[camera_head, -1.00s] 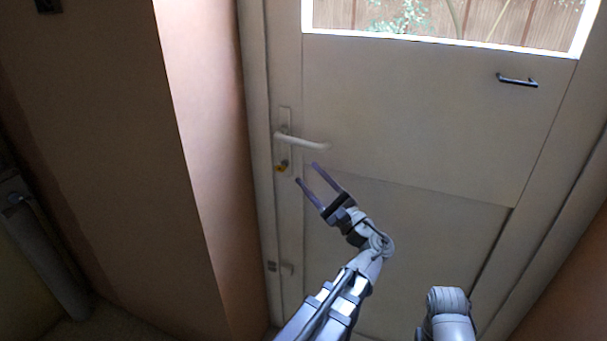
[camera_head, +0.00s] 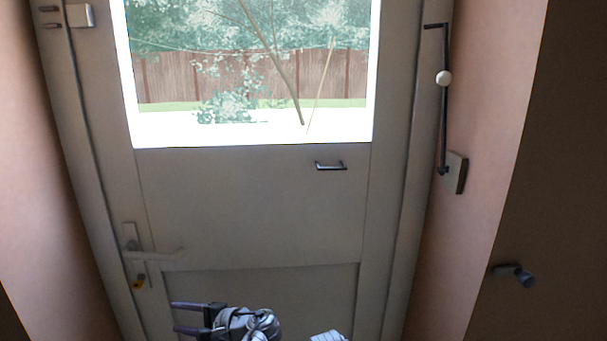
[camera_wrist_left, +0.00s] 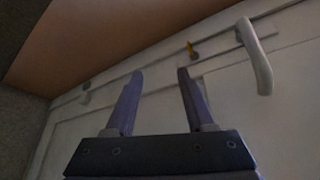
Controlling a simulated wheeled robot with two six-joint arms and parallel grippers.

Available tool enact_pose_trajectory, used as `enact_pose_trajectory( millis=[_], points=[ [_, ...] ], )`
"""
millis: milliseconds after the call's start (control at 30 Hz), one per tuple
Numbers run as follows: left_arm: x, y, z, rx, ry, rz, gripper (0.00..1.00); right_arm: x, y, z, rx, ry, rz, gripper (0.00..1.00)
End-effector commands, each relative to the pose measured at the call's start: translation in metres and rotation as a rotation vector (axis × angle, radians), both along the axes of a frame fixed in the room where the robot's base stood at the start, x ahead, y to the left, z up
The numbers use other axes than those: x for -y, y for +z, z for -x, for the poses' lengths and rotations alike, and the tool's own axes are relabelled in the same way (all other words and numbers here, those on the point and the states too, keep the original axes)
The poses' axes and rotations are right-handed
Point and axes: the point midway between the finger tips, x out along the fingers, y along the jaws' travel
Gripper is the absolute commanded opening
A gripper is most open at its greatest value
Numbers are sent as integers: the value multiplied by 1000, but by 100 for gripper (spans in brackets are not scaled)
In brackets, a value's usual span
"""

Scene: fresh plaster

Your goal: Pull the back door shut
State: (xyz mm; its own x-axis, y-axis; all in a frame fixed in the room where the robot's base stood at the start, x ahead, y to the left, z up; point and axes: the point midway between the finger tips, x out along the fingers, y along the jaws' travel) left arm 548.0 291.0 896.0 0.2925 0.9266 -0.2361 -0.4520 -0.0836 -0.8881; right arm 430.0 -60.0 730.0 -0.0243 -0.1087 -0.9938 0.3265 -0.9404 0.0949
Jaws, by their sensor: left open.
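The back door (camera_head: 250,205) is pale with a glazed upper part. It appears to sit in its frame; I cannot tell whether it is fully shut. Its pale lever handle (camera_head: 160,255) is at the lower left, with a yellow-tagged key (camera_head: 139,282) below. My right gripper is not seen.
A black rod with a white knob (camera_head: 443,78) runs down the right side of the door to a wall plate (camera_head: 455,173). A dark fitting (camera_head: 515,273) sticks out of the right wall. Pink wall edges (camera_head: 35,190) close in on both sides.

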Motion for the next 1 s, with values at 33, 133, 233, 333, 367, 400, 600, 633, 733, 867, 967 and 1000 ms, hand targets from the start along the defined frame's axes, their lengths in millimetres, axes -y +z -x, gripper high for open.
enact_pose_trajectory(
  millis=[33, 133, 233, 333, 367, 400, 600, 633, 733, 867, 967, 1000],
  points=[
    [13, 8, 8, 10, 9, 119, 55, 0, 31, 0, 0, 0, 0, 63],
    [44, -9, 23, 19, 49, 357, 55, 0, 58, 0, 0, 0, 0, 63],
    [83, -20, 41, 8, 103, 588, 55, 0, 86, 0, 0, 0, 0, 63],
    [126, -24, 62, -18, 169, 797, 55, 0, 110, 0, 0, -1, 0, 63],
    [139, -24, 69, -30, 188, 853, 55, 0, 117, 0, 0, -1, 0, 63],
    [155, -23, 77, -46, 213, 921, 55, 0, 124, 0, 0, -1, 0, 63],
    [213, -16, 108, -118, 317, 1151, 55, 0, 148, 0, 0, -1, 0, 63],
    [218, -15, 111, -125, 327, 1172, 55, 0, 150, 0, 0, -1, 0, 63],
    [229, -14, 117, -143, 348, 1210, 55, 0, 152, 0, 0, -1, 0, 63],
    [232, -15, 119, -147, 355, 1222, 55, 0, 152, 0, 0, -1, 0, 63],
    [232, -15, 119, -147, 355, 1222, 55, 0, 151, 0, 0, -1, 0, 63],
    [232, -15, 119, -147, 354, 1222, 55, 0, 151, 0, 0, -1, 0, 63]
  ],
)
